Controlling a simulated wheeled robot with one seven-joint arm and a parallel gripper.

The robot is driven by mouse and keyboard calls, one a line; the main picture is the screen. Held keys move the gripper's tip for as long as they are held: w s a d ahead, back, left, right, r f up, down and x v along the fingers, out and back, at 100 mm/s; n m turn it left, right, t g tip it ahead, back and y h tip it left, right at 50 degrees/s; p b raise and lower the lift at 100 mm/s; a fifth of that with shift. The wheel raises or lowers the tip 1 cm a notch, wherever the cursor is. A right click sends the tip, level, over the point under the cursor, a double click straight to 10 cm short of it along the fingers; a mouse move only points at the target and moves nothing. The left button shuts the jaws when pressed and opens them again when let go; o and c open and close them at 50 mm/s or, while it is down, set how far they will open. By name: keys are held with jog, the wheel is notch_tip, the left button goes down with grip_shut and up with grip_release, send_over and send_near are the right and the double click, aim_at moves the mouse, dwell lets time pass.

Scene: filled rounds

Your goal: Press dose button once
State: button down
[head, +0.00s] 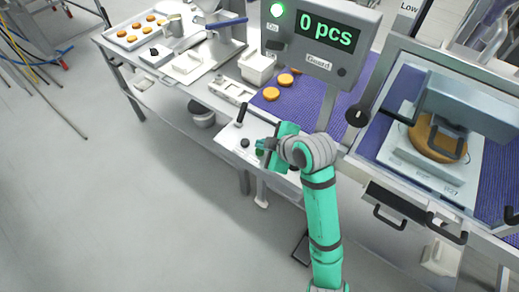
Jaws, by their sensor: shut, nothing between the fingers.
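My gripper (262,147) is at the end of my teal arm, over the pale control panel (228,140) at the front edge of the line. It is shut and empty, its tip pointing left. The panel carries a small black knob or button (244,142) just left of the gripper tip and a black upright lever (241,112) behind it. No readable label marks the dose button, so I cannot tell for sure which control it is. My gripper and wrist hide the panel's right part. I cannot tell whether the tip touches the panel.
Orange rounds (271,93) lie on the purple belt (303,101). A framed station (430,130) stands right. A tray (136,32) of rounds is far left.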

aim_at(262, 153)
jog(key=shift+f, duration=0.15)
jog(key=shift+f, duration=0.3)
jog(key=shift+f, duration=0.55)
dwell(1.1)
jog(key=shift+r, duration=1)
jog(key=shift+r, duration=2.5)
jog(key=shift+a, duration=0.1)
